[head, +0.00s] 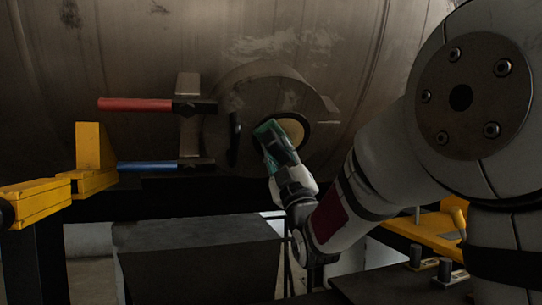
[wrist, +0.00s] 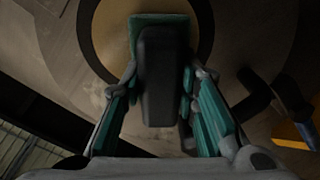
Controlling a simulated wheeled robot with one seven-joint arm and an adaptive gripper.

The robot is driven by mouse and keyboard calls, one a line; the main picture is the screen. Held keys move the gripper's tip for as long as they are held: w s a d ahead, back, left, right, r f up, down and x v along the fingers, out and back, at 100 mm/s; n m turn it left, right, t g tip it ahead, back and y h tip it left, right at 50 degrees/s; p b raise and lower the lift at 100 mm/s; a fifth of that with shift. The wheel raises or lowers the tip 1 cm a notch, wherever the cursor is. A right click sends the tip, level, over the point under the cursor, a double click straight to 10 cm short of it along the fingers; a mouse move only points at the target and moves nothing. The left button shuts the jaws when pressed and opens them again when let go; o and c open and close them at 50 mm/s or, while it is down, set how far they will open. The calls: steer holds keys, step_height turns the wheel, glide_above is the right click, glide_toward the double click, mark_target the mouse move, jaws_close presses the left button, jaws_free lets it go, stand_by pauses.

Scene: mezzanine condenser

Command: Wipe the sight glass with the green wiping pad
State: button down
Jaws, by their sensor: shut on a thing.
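The sight glass (head: 294,131) is a pale yellowish disc with a dark ring, set in a round metal flange on the tank. In the wrist view its glass (wrist: 106,28) shows at the top, partly covered by the pad. My gripper (head: 278,144) is in front of the glass, shut on the dark handle (wrist: 162,75) of the green wiping pad (wrist: 146,22). The pad's green face lies over the lower left part of the glass in the head view. Whether it touches the glass cannot be told.
A red-handled lever (head: 135,104) and a blue-handled lever (head: 147,165) stick out left of the flange. Yellow brackets (head: 94,146) stand at the left. A dark grey box (head: 198,240) is below the tank. A dark curved handle (head: 235,138) sits beside the glass.

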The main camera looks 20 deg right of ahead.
steer(key=shift+h, duration=0.3)
steer(key=shift+s+d+b, duration=0.1)
steer(key=shift+d+b, duration=1.2)
steer(key=shift+d, duration=2.1)
steer(key=shift+a+b, duration=0.1)
steer(key=shift+b, duration=0.3)
steer(key=shift+a, duration=0.5)
steer(key=shift+a+r+b, duration=0.15)
steer(key=shift+a+b, duration=0.6)
steer(key=shift+a, duration=0.6)
steer(key=shift+a, duration=0.15)
steer(key=shift+s+a+b, duration=0.1)
steer(key=shift+a+b, duration=0.7)
steer(key=shift+a, duration=0.9)
steer(key=shift+b+v, duration=2.15)
steer(key=shift+v, duration=0.8)
